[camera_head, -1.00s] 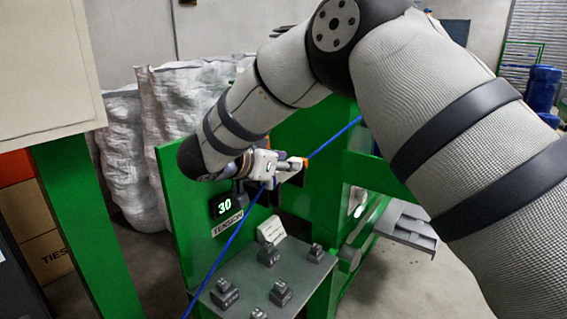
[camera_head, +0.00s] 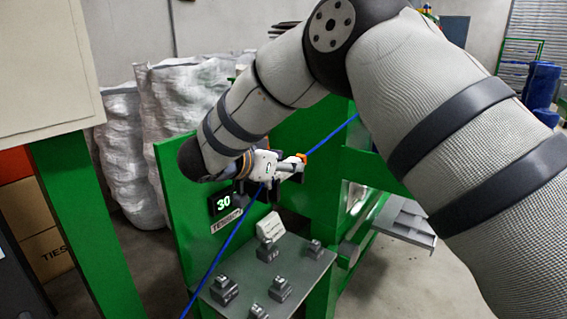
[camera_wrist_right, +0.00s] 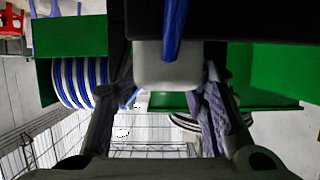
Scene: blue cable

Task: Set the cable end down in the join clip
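The blue cable (camera_head: 225,246) rises from the lower left of the head view to my right gripper (camera_head: 290,167). A blue length also runs from beyond the gripper to the upper right. My right gripper is in front of the green machine. In the right wrist view, the two dark fingers of the gripper (camera_wrist_right: 168,85) stand on either side of a pale grey block (camera_wrist_right: 168,68). A blue cable (camera_wrist_right: 173,28) reaches this block from above. Whether the fingers press on it is unclear. The join clip cannot be made out behind the gripper. My left gripper is out of view.
A display (camera_head: 221,204) reads 30 above the word TENSION. Green panels (camera_head: 172,170) stand close around my right gripper. White sacks (camera_head: 180,95) are behind.

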